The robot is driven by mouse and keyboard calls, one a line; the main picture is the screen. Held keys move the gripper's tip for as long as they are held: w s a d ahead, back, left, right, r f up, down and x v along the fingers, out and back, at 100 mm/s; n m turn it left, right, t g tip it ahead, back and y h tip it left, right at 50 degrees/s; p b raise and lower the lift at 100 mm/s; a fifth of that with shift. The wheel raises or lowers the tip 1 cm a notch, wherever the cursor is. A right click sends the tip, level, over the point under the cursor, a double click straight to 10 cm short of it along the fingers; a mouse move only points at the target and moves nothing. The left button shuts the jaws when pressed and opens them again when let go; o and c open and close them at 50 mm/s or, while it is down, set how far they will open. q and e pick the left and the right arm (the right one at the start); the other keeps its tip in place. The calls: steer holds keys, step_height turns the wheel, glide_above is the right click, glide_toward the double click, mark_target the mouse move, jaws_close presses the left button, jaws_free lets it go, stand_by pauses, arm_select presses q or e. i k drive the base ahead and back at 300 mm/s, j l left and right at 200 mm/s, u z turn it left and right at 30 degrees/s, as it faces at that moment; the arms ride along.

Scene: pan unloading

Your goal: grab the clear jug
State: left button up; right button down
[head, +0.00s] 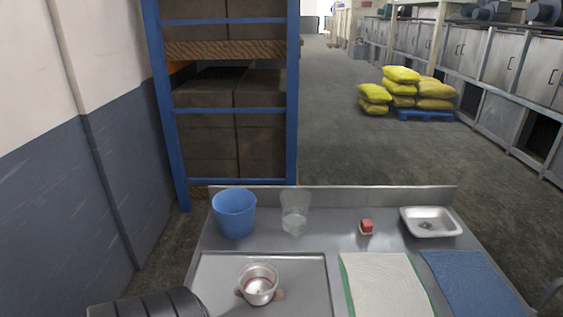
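The clear jug (294,212) stands upright near the back of the metal table (335,232), in front of its raised back edge. It is see-through, so its outline and any handle are hard to make out. A blue bucket (234,214) stands just left of it, with a small gap. Neither of my grippers shows in the head view, so I cannot see whether they are open or shut.
A metal pot (258,284) sits on the tray area at front left. A small red block (366,226), a metal dish (431,222), a white green-edged cloth (385,285) and a blue cloth (470,283) lie to the right. A blue-framed rack (292,120) stands behind.

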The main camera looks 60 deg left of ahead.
mark_target(296, 202)
steer(key=k+l+u, duration=0.1)
steer(key=u, duration=1.75)
steer(key=k+j, duration=0.05)
